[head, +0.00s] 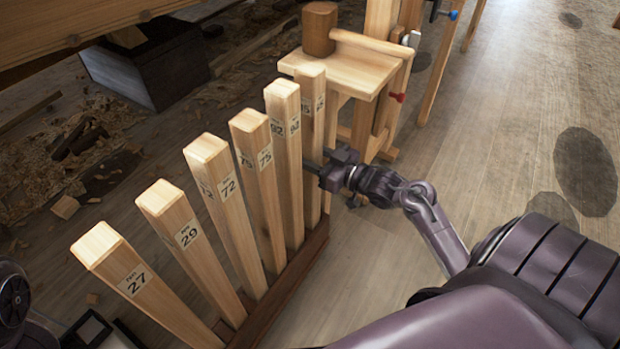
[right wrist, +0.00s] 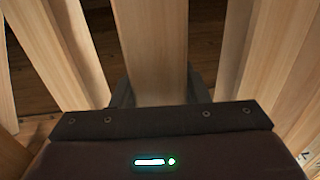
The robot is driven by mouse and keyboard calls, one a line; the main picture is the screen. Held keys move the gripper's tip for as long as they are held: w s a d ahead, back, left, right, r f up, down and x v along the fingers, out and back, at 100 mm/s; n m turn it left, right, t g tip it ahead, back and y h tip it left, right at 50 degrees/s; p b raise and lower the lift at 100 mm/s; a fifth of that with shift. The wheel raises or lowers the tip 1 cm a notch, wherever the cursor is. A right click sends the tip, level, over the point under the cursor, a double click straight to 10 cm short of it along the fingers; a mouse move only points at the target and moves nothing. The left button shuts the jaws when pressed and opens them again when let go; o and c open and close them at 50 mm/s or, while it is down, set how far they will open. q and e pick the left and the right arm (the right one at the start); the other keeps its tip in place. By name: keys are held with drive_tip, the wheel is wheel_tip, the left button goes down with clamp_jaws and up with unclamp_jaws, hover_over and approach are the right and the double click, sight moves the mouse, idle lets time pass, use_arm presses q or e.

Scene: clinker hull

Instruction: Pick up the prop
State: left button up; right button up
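Several square wooden props stand in a row in a dark brown wooden rack (head: 315,245), tilted in the head view. Their labels show 27 on the nearest prop (head: 112,262), then 29 (head: 178,225), 72 (head: 222,190), 75 (head: 257,165) and 92 (head: 285,150). The farthest prop (head: 313,115) has a label I cannot read fully. My right gripper (head: 312,167) is at this farthest prop, partway up. In the right wrist view a prop (right wrist: 152,50) stands between the two dark fingers, with no clear gap; firm contact is not certain. My left gripper is not clearly visible.
A wooden bench (head: 345,72) with a brown block (head: 319,28) stands just behind the farthest prop. A dark box (head: 150,65) and wood shavings (head: 50,165) lie at the left. Neighbouring props stand close on the left.

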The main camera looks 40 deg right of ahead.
clamp_jaws()
drive_tip(key=shift+r, duration=0.1)
